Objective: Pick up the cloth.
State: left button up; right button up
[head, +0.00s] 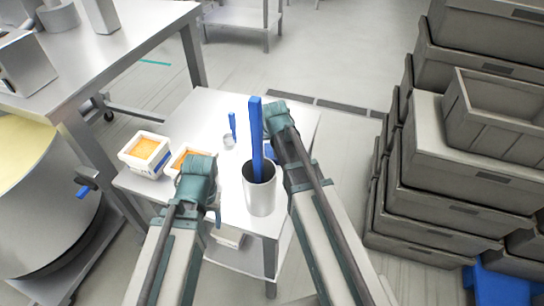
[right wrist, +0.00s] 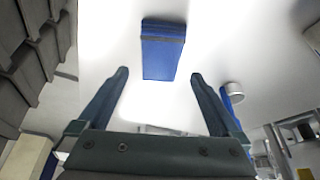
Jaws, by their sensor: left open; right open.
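The cloth (right wrist: 162,55) is a blue folded rectangle lying flat on the white table (right wrist: 220,30), near the top middle of the right wrist view. In the head view only a blue piece of the cloth (head: 269,152) shows beside my right arm, which hides the rest. My right gripper (right wrist: 160,76) is open and empty, its fingertips on either side of the cloth's near end in the picture. I cannot tell its height above the cloth. My left gripper (head: 214,210) is open at the table's near left side, apart from the cloth, its fingers partly hidden.
A metal cylinder (head: 260,196) with a tall blue upright piece stands between my arms. Grey crates (head: 440,160) are stacked at right; a steel bench (head: 110,50) stands at left.

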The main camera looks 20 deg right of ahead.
aim_at(272, 148)
jog(key=b+x, duration=0.3)
jog(key=x, duration=0.1)
jog(key=shift+f, duration=0.25)
jog(key=shift+r, duration=0.1)
jog(key=shift+f+b, duration=0.25)
jog(key=shift+b, duration=0.1)
jog(key=shift+c, duration=0.2)
jog(key=c, duration=1.4)
jog(key=shift+r, duration=0.1)
notch_tip(272, 148, up, 10)
jog(key=p, duration=1)
jog(key=shift+r+p, duration=0.2)
jog(key=shift+p, duration=0.1)
